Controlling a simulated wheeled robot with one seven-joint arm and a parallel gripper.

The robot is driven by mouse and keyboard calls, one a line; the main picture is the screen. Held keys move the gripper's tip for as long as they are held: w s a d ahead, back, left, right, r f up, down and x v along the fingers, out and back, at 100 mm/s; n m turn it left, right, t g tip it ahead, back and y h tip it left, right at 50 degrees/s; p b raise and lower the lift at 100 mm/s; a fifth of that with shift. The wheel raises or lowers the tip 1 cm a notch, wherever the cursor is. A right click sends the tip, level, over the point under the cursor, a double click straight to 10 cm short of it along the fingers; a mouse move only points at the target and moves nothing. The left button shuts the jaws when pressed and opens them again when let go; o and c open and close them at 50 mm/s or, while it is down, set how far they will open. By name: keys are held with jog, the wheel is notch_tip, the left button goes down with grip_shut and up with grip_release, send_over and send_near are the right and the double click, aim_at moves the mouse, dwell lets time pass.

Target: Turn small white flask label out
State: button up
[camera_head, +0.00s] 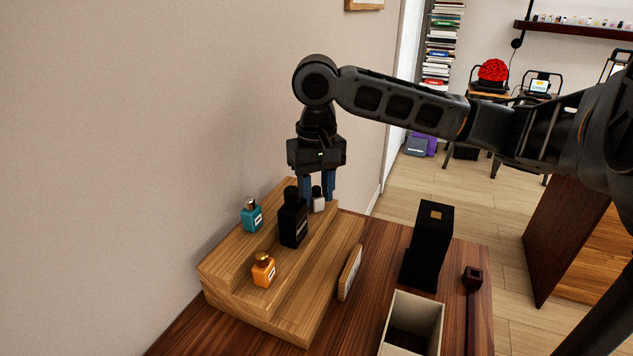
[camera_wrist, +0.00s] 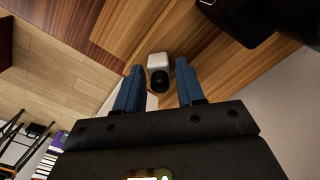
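The small white flask (camera_head: 319,203) with a black cap stands at the far end of the wooden stepped stand (camera_head: 311,289), behind the tall black bottle. In the wrist view the white flask (camera_wrist: 158,62) shows from above, between the fingertips. My gripper (camera_head: 317,196) points down over it, with its blue fingers on either side of it. The wrist view shows my gripper (camera_wrist: 160,72) open, with a gap between at least one finger and the flask. I cannot make out a label on the flask in either view.
A black bottle (camera_head: 293,222) stands close in front of the flask. A teal bottle (camera_head: 251,216) and an orange bottle (camera_head: 263,271) stand on the stand. A tall black box (camera_head: 427,248) and an open box (camera_head: 439,304) stand on the table. The wall is close at left.

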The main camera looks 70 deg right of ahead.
aim_at(317, 187)
grip_shut()
jog(key=shift+r+m+p, duration=0.2)
jog(key=shift+m+p, duration=0.1)
jog(key=shift+p, duration=0.2)
jog(key=shift+f, duration=0.2)
jog(key=shift+o, duration=1.5)
grip_release()
jog(key=shift+r, duration=3.95)
